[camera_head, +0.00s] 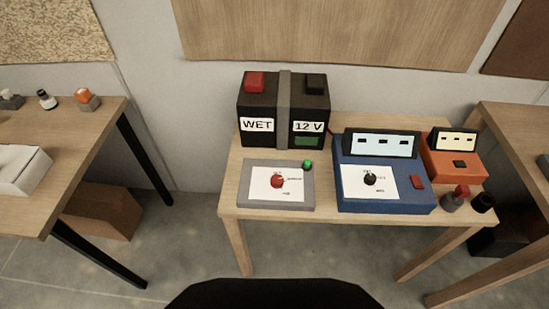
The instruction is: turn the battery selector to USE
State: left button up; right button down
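A grey box (245,190) sits at the front left of the wooden table. It has a white label plate, a red knob (278,181) and a green button or lamp (307,165). To its right is a blue box (385,204) with a black knob (370,179), a lit display and a red button. The print around both knobs is too small to read, so I cannot tell which is marked USE or where either knob points. A black battery (270,120) marked WET and 12 V stands behind the grey box. Neither gripper is in view.
An orange device (452,162) stands at the table's right, with small red-topped and black pieces (484,202) near the front right corner. Other tables stand left (95,125) and right (500,125). Floor shows between the left and middle tables.

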aim_at(277, 181)
jog(key=u, duration=0.5)
jog(key=k, duration=1.1)
jog(key=z, duration=0.7)
jog(key=i, duration=1.45)
jog(key=u, duration=0.2)
